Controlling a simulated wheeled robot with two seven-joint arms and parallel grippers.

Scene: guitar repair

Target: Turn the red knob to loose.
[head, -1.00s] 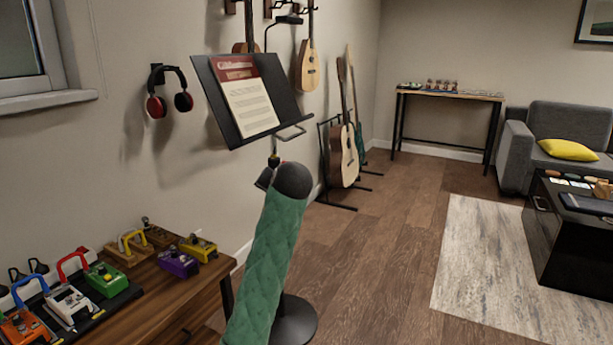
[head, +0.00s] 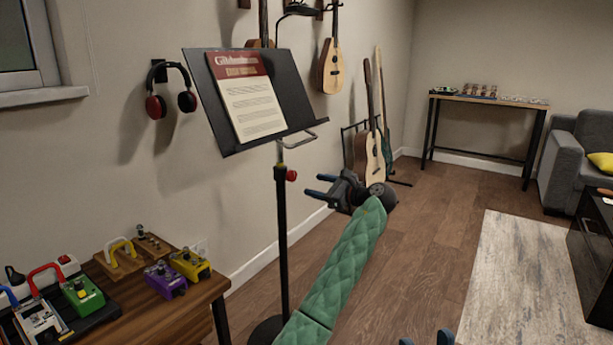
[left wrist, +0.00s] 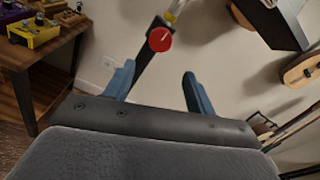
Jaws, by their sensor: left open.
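The red knob (head: 291,175) is on the upper part of the black upright post (head: 282,235) of the music stand. It also shows as a round red face with a white mark in the left wrist view (left wrist: 160,39), just beyond and between the fingertips. In the left wrist view the two fingers (left wrist: 159,70) are well apart. My right gripper (head: 425,340) shows only two separated blue tips at the bottom edge.
The stand's tilted desk (head: 300,105) with a sheet (head: 245,100) is above the knob. A wooden table (head: 190,300) with several colored pedals stands at lower left. Guitars (head: 368,150) stand behind along the wall.

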